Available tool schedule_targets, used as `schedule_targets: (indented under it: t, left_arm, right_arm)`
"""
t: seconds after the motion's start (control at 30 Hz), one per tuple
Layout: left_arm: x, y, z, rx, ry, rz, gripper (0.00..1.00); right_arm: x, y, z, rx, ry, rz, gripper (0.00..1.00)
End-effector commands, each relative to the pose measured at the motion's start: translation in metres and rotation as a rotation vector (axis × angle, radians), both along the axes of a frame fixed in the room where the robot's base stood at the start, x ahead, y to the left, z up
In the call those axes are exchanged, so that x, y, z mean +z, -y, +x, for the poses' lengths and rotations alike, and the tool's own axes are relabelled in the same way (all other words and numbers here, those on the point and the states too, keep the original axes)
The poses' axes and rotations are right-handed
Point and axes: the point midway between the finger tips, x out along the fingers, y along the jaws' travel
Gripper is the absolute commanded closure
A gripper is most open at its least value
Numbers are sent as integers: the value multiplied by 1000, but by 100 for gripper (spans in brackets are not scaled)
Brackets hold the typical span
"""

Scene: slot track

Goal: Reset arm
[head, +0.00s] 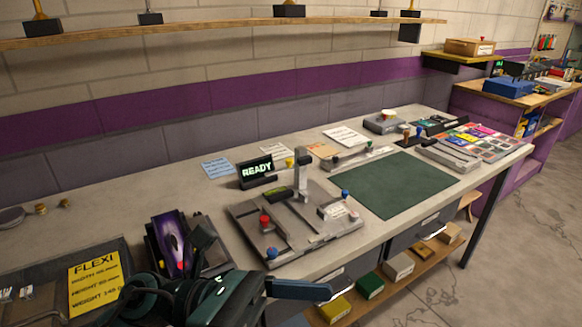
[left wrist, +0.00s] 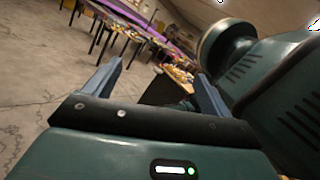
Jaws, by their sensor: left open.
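My left gripper (head: 300,289) reaches in at the bottom of the head view, in front of the bench's front edge. Only one blue-grey finger shows clearly there, pointing right. In the left wrist view, the two fingers of the left gripper (left wrist: 158,88) stand wide apart with nothing between them. My right gripper is not in view. On the bench, a grey fixture (head: 290,232) with a red knob, a blue knob and an upright post stands beyond the left gripper, apart from it. A display (head: 257,171) behind it reads READY.
A purple car (head: 172,244) sits in a dark stand left of the fixture. A yellow FLEXI card (head: 95,284) lies at lower left. A green mat (head: 394,184) is clear. Boxes (head: 398,267) stand on the shelf below. Open floor lies at right.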

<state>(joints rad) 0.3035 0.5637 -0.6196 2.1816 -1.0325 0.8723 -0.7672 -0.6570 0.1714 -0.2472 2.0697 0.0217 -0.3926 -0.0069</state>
Motion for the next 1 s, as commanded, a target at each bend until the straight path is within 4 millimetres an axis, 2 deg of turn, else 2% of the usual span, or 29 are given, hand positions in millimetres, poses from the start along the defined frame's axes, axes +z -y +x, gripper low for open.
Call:
schedule_targets:
  t: [0.03, 0.07, 0.17, 0.23, 0.33, 0.43, 0.5, 0.6, 0.73, 0.77, 0.87, 1.0]
  left_arm:
    - [7, -2, 16, 74, -240, -120, 17]
    - [9, -7, 27, 118, -386, -191, 17]
    - [-8, -33, 72, 265, -885, -421, 17]
    - [-42, -57, 98, 366, -1241, -584, 17]
    - [-110, -92, 112, 494, -1689, -795, 17]
    - [-181, -119, 101, 606, -2059, -983, 17]
    - [-224, -132, 84, 671, -2271, -1101, 17]
    - [-271, -144, 54, 748, -2503, -1241, 17]
    - [-307, -150, 23, 815, -2686, -1363, 17]
    - [-311, -151, 18, -817, 2694, 1373, 17]
    - [-320, -152, 9, -804, 2641, 1354, 17]
    - [-321, -152, 8, -801, 2633, 1350, 17]
  right_arm:
    - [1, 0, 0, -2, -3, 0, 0]
    - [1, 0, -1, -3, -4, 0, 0]
    - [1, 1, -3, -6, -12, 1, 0]
    - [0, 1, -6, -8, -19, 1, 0]
    - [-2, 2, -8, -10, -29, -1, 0]
    - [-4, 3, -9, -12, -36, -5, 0]
    - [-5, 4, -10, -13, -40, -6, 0]
    - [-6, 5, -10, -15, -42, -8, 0]
    - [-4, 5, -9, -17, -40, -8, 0]
    - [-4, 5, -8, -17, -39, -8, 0]
    - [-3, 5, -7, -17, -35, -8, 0]
    - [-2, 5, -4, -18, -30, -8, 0]
